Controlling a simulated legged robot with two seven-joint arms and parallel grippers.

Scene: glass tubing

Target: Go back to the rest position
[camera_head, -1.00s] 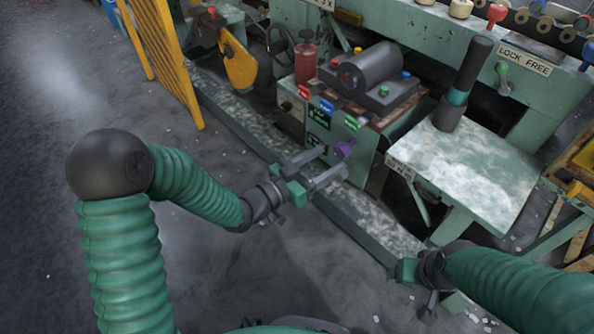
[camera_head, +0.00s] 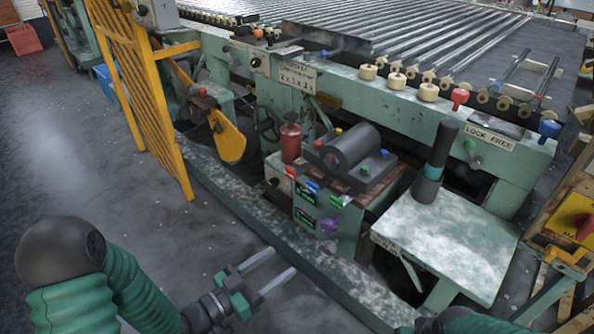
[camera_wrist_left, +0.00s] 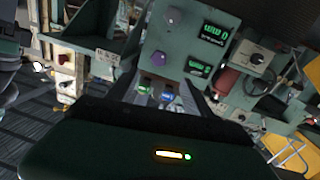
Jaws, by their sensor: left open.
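My left gripper (camera_head: 277,270) is open and empty in the head view. Its two grey fingers point up and to the right, above the floor and short of the green control box (camera_head: 305,212). My right arm (camera_head: 462,322) shows only as a small piece at the bottom edge, and its gripper is out of the frame. In the left wrist view the control box face shows a purple knob (camera_wrist_left: 176,16) and a lit green display (camera_wrist_left: 213,33). The dark wrist housing fills the lower part of that view.
A yellow guard fence (camera_head: 150,110) stands at the left. A pale green table (camera_head: 455,240) with a dark upright handle (camera_head: 435,160) is at the right. A low rail (camera_head: 235,205) runs along the machine's foot. The grey floor (camera_head: 90,170) at the left is clear.

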